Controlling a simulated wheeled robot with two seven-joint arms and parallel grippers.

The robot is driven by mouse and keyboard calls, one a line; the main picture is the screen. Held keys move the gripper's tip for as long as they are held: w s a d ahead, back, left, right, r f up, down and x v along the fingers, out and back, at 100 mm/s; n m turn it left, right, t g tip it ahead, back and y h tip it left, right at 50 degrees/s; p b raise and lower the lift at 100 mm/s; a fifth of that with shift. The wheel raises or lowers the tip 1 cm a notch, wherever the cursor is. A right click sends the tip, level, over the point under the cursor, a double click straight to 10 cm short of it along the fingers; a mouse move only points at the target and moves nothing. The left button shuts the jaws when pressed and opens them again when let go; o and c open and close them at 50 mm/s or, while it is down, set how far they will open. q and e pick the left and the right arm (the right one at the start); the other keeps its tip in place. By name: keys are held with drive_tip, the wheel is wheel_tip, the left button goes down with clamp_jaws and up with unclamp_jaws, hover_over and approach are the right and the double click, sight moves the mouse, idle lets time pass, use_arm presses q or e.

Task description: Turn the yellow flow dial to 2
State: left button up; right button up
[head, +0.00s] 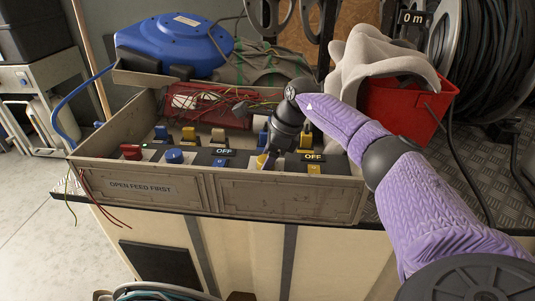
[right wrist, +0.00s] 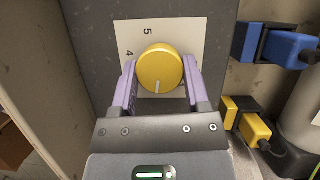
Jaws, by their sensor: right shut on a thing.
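The yellow flow dial (right wrist: 158,70) is a round knob with a pale pointer line near the lower edge of its face in the right wrist view. Behind it is a white scale card (right wrist: 126,36) showing 5 and 4; the rest of the scale is hidden. My right gripper (right wrist: 159,82) is shut on the dial, one purple finger on each side. In the head view my right gripper (head: 268,162) reaches down into the control box (head: 270,198) and mostly covers the dial. My left gripper is not in view.
A blue knob (head: 174,156) and a red button (head: 130,151) sit left in the box. Two OFF displays flank the gripper. A red bucket (head: 405,105) with a grey cloth (head: 378,58) stands at right; a blue reel (head: 178,43) stands behind.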

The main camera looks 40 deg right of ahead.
idle(0.3)
drive_tip(key=o, duration=0.9)
drive_tip(key=shift+c, duration=0.2)
drive_tip(key=o, duration=0.4)
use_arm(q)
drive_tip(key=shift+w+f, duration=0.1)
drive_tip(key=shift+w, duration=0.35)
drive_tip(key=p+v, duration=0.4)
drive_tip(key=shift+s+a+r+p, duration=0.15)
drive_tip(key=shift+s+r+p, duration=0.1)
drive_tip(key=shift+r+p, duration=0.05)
use_arm(e)
drive_tip(key=v, duration=1)
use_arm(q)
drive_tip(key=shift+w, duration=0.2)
